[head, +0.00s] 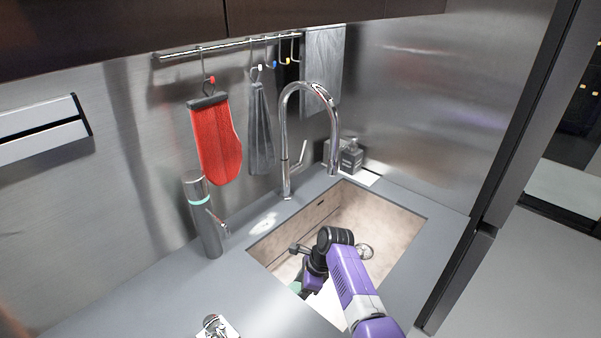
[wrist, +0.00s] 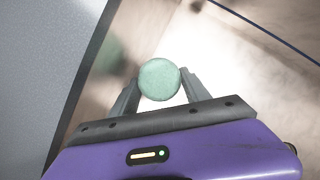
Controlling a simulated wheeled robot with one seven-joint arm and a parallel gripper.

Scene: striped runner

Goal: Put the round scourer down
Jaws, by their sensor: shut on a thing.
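The round scourer (wrist: 160,80) is a pale green disc held between the two fingertips of my gripper (wrist: 159,84) in the wrist view. My gripper is shut on it. In the head view my purple arm reaches into the sink (head: 395,222), and a bit of the pale green scourer (head: 295,287) shows beside my gripper near the sink's front left side. In the wrist view the pale sink floor lies behind the scourer. I cannot tell how far the scourer is above the sink floor.
A tall curved tap (head: 285,150) stands behind the sink. A dark bottle with a teal band (head: 207,225) stands on the counter (head: 170,300) to the left. A soap dispenser (head: 351,157) is at the back. A red mitt (head: 216,140) hangs from the rail.

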